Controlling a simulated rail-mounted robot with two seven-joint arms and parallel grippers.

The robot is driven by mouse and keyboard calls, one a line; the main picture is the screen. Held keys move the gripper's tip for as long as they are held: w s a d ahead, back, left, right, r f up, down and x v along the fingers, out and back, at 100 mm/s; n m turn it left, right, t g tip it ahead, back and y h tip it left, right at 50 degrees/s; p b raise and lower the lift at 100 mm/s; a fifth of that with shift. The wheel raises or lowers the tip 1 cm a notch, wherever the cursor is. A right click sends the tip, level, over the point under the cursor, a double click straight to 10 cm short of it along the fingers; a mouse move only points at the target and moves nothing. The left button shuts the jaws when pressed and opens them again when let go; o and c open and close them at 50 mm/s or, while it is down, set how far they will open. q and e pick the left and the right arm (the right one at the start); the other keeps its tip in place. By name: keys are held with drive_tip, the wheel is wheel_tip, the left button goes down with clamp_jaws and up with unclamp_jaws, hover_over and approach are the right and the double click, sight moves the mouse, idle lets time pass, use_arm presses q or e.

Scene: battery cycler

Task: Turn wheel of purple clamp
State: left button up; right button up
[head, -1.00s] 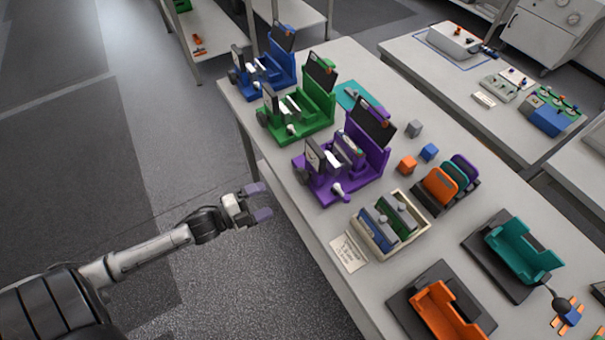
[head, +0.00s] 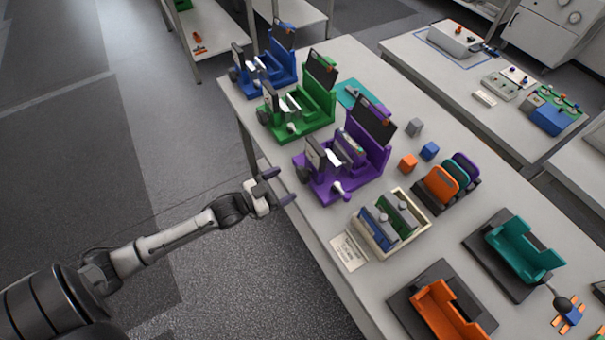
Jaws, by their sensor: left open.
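The purple clamp (head: 343,176) stands upright on the near table, third in a row behind a green and a blue one. Its dark wheel (head: 303,174) is on its left side, facing the table's left edge. A white-and-purple lever shows at its front. My left gripper (head: 281,187) is open and empty, just left of the wheel and near the table edge. Its fingertips point toward the wheel and appear apart from it; the exact gap is hard to tell. My right gripper is not in view.
The green clamp (head: 298,108) and blue clamp (head: 264,68) stand farther back. A cream box (head: 361,236) with blue and green packs sits in front of the purple clamp, beside a label card (head: 349,251). Left of the table is open floor.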

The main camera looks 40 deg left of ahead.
sight(300, 176)
use_arm(q)
drive_tip(key=shift+x, duration=3.45)
